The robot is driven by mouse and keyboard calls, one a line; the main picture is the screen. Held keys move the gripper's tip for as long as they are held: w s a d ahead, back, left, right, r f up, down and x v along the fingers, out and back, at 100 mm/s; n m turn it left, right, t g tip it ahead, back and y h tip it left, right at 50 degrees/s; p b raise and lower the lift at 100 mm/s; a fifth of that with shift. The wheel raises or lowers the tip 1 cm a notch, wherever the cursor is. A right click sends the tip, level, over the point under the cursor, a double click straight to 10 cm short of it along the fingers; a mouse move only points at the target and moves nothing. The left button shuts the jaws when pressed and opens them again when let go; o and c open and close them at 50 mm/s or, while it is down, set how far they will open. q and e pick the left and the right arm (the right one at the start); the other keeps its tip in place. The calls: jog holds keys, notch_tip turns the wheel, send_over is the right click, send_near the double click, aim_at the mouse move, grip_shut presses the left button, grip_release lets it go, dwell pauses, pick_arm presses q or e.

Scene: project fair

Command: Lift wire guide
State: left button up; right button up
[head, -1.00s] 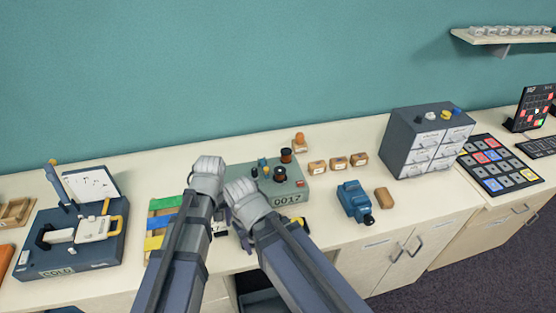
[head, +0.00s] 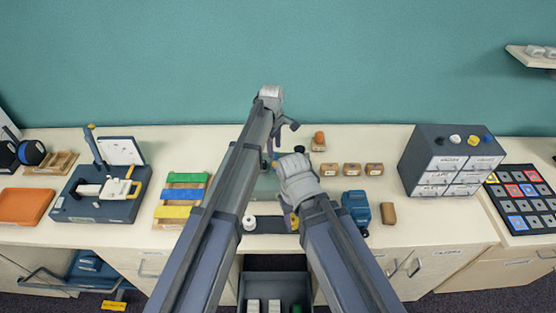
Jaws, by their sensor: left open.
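The winder-like grey-green box (head: 267,186) stands in the middle of the counter, mostly hidden behind my arms. No part can be clearly told as the wire guide; it may be hidden there. My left gripper (head: 282,137) is open at the back of the box, its dark fingers pointing down. I cannot tell whether it touches anything. My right gripper (head: 289,214) hangs in front of the box over a dark strip (head: 264,225), its fingers partly hidden by its own wrist. Whether it holds anything is unclear.
A white spool (head: 249,222) stands left of the dark strip. Coloured bars lie on a wooden rack (head: 158,220); a dark blue device (head: 74,207) is farther left. Small wooden blocks (head: 351,169), a blue tool (head: 357,208) and a drawer cabinet (head: 414,160) stand to the right.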

aim_at(275, 163)
pick_arm(q)
jog(key=shift+w+f+b, duration=0.2)
jog(key=shift+f+b, duration=3.55)
jog(key=shift+f, duration=0.15)
jog(key=shift+c, duration=0.2)
grip_shut()
